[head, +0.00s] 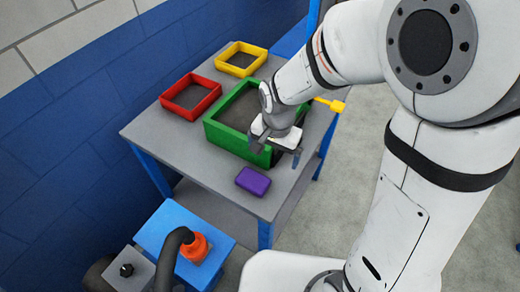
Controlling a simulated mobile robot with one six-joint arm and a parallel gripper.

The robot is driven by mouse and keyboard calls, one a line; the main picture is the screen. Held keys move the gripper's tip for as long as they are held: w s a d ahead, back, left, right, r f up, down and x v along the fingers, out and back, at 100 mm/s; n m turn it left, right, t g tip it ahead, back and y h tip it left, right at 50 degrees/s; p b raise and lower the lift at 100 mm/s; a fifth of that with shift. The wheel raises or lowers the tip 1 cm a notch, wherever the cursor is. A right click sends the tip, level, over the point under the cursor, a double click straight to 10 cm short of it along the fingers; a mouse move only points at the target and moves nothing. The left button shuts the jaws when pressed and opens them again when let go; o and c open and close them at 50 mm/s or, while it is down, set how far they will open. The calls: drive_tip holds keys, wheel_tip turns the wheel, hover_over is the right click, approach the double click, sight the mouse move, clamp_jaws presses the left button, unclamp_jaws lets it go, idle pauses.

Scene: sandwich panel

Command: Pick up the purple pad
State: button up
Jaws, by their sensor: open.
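The purple pad (253,181) lies flat on the grey table (215,165) near its front corner. It is a small block with rounded edges, fully in view and apart from the other things. My gripper (276,158) is open, above and behind the pad in the picture, over the front right side of the green frame (225,137). It is apart from the pad, and I see nothing between its fingers.
A red frame (204,109) and a yellow frame (255,67) stand at the back of the table. A yellow piece (335,104) shows beside my arm. A blue box with an orange fitting (195,249) stands in front. The tabletop left of the pad is clear.

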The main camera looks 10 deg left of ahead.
approach(253, 180)
drive_tip(key=shift+w+d+f+m+g, duration=0.25)
drive_tip(key=shift+w+d+m+g, duration=0.05)
drive_tip(key=shift+m, duration=0.1)
drive_tip(key=shift+a+f, duration=0.2)
drive_tip(key=shift+f, duration=0.15)
drive_tip(key=shift+s+a+f+p, duration=0.1)
drive_tip(key=shift+f+p, duration=0.3)
drive_tip(key=shift+f, duration=1.5)
drive_tip(key=shift+s+a+f+p, duration=0.1)
drive_tip(key=shift+f+p, duration=0.25)
drive_tip(key=shift+f, duration=1.55)
drive_tip(key=c, duration=0.7)
drive_tip(key=shift+r, duration=0.1)
wheel_tip(253, 180, up, 10)
drive_tip(key=shift+f+b, duration=0.1)
drive_tip(key=shift+b, duration=0.35)
